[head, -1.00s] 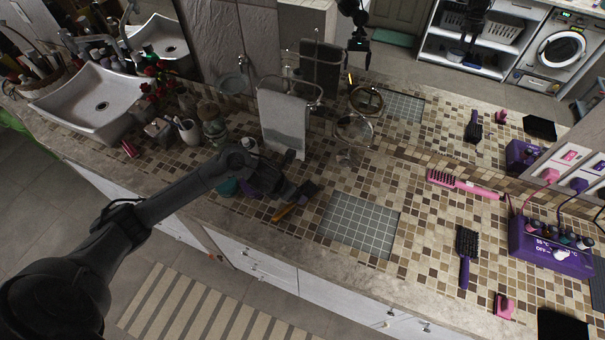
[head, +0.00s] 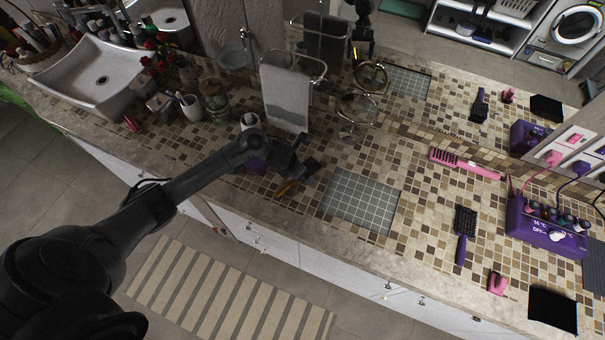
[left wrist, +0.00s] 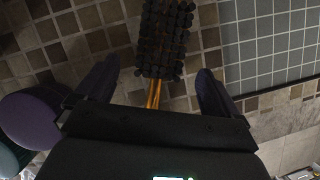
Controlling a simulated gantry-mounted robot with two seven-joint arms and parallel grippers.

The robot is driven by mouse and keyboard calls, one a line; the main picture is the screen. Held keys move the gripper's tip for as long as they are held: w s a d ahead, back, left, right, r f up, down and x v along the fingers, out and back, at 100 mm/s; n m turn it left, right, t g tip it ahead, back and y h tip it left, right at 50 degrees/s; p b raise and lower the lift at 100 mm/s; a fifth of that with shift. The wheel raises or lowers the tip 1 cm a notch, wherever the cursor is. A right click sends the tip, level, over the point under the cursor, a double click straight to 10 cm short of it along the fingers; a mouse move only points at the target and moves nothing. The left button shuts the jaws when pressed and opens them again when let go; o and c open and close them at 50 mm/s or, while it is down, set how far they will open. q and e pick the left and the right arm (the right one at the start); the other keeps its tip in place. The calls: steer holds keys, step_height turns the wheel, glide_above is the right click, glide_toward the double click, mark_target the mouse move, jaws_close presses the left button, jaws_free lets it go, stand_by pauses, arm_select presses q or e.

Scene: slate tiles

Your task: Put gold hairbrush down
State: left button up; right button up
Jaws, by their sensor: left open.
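The gold hairbrush, with a dark bristled head and a gold handle (head: 288,187), is at the counter's front, just left of the grey grid mat (head: 362,200). In the left wrist view its dark bristles (left wrist: 166,38) face the camera, and its gold handle runs back between my fingers, partly hidden under the gripper body. It appears to lie on the tiles. My left gripper (head: 290,165) is over the handle; in the wrist view its fingers (left wrist: 158,72) are apart, with a gap on each side of the brush. My right gripper is not in view.
A purple round object (left wrist: 35,118) is close to my left finger. A standing mirror (head: 357,112) and a towel rack (head: 288,95) are behind. A pink brush (head: 465,164), purple brush (head: 464,232) and purple heater box (head: 545,228) are to the right. The grid mat is bare.

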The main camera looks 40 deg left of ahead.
arm_select(q)
steer(key=shift+x, duration=1.5)
steer(key=c, duration=1.3)
steer(key=shift+o, duration=0.2)
steer(key=shift+r, duration=0.1)
